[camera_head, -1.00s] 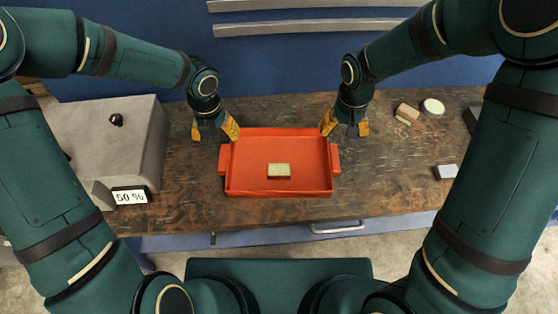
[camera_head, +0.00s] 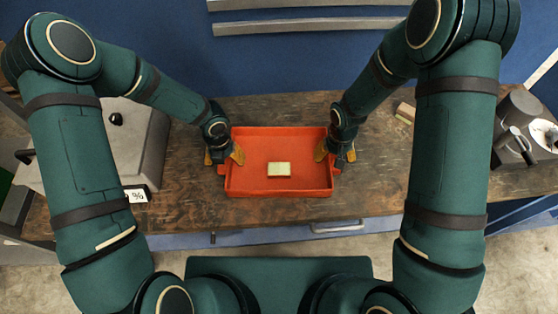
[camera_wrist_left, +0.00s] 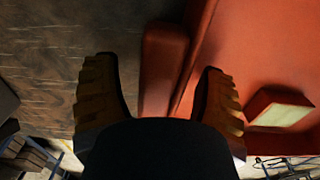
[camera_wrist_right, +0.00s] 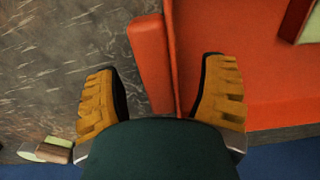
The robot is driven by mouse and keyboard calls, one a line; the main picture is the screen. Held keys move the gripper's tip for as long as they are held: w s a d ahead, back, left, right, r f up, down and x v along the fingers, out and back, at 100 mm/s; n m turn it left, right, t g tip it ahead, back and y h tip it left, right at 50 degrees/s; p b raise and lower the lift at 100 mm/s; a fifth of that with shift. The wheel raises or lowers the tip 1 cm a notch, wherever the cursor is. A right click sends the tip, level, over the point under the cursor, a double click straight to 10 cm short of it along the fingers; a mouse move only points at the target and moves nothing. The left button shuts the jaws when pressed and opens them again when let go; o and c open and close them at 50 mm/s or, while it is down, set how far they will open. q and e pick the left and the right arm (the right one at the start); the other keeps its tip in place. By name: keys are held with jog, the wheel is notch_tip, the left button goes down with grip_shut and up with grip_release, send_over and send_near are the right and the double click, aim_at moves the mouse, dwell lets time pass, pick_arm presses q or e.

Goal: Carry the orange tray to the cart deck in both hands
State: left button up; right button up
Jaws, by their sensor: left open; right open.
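The orange tray (camera_head: 255,188) lies flat on the wooden workbench, with a small pale-topped block (camera_head: 279,169) inside it. My left gripper (camera_head: 223,157) is open at the tray's left end. In the left wrist view its fingers (camera_wrist_left: 155,95) stand on either side of the tray's handle and side wall (camera_wrist_left: 163,65), apart from them. My right gripper (camera_head: 335,155) is open at the right end. In the right wrist view its fingers (camera_wrist_right: 160,95) likewise straddle the handle (camera_wrist_right: 150,60), one finger over the tray's inside. I cannot make out the cart deck.
A small block (camera_head: 405,112) lies to the right at the back. A dark grey device (camera_head: 515,130) is at the far right. The bench right of the tray is mostly clear.

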pick_arm(q)
grip_shut()
pick_arm(e)
grip_shut()
